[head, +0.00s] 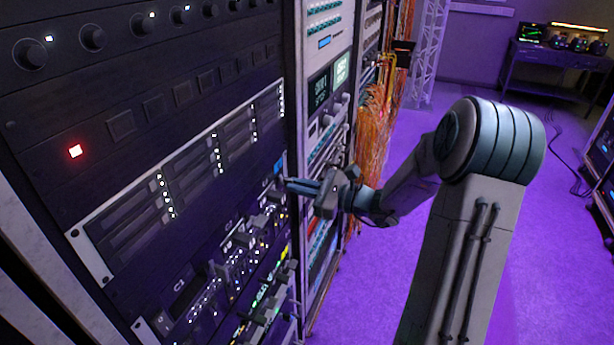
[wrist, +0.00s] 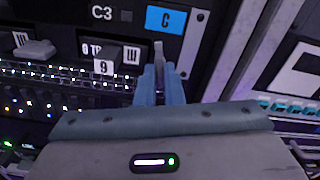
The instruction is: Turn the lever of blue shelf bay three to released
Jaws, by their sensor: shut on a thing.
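My gripper (wrist: 161,84) is shut on a thin grey lever (wrist: 159,52), which stands up between its blue fingertips in the wrist view. The lever is just below a blue plate marked C (wrist: 165,20), on a dark panel that also carries the text C3 (wrist: 101,12). The lever's lower part and pivot are hidden by the fingers, and I cannot tell its set position. In the head view my gripper (head: 290,186) is at the right edge of the dark rack, below a small blue plate (head: 278,167); the held lever is not clear there.
Another grey lever (wrist: 36,48) is to the left, with a label 9 (wrist: 103,67) between. Several more levers (head: 243,240) run down-left along the rack, above rows of small lights. Orange cables (head: 377,125) hang beyond my gripper.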

